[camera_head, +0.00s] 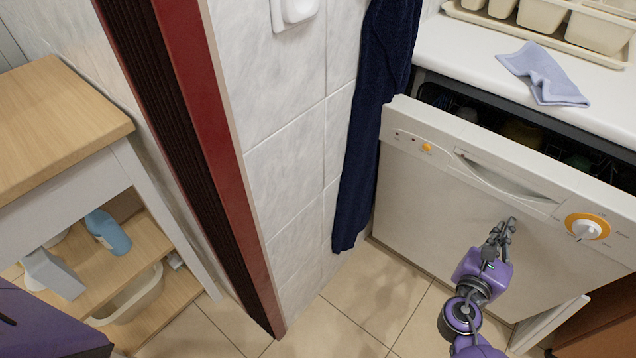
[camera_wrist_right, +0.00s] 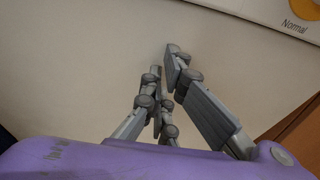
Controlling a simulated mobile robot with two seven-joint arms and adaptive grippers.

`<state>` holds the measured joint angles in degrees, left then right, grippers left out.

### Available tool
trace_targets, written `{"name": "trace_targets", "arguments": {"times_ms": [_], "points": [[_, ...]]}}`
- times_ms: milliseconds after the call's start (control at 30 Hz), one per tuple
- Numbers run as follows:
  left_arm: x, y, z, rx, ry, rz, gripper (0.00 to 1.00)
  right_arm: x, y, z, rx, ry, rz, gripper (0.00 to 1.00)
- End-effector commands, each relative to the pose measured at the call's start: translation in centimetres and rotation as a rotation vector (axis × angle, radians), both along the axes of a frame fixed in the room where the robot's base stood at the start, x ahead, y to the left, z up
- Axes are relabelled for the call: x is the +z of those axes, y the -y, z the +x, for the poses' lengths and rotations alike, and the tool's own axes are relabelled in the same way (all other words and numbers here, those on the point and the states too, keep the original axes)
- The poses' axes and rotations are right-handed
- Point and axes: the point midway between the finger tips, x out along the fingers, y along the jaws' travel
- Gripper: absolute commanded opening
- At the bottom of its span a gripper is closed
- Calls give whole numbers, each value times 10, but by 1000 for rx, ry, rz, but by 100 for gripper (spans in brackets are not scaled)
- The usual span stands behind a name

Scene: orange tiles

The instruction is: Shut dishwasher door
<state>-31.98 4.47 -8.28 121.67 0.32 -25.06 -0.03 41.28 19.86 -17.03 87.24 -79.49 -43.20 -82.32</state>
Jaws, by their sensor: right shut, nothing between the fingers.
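The white dishwasher door (camera_head: 450,210) stands at the right of the head view, tilted a little open at its top. A dark gap with dishes inside shows between its top edge and the counter. An orange-ringed dial (camera_head: 587,227) and a recessed handle (camera_head: 505,180) are on its front panel. My right gripper (camera_head: 508,224) is shut and empty, with its fingertips at the door's front face below the handle. The right wrist view shows the fingers (camera_wrist_right: 165,65) close against the white door surface (camera_wrist_right: 80,60); whether they touch it I cannot tell. My left gripper is not in view.
A white counter (camera_head: 480,45) above the dishwasher holds a blue cloth (camera_head: 543,74) and a cream rack (camera_head: 590,30). A dark blue towel (camera_head: 375,130) hangs left of the door. A red door frame (camera_head: 205,120) and wooden shelf unit (camera_head: 60,110) stand left. Tiled floor (camera_head: 375,295) is clear.

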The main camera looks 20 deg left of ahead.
Motion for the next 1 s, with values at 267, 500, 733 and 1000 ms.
{"name": "trace_targets", "arguments": {"times_ms": [267, 500, 733, 1000], "points": [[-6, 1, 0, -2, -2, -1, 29, -1, 6, 23, 1, -1, 1, 0], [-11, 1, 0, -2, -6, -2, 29, -1, 12, 42, 1, -2, 1, 0], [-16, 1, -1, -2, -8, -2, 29, -1, 18, 59, 0, -2, 1, 0], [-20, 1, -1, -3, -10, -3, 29, -2, 22, 76, 1, -3, 1, 0]]}}
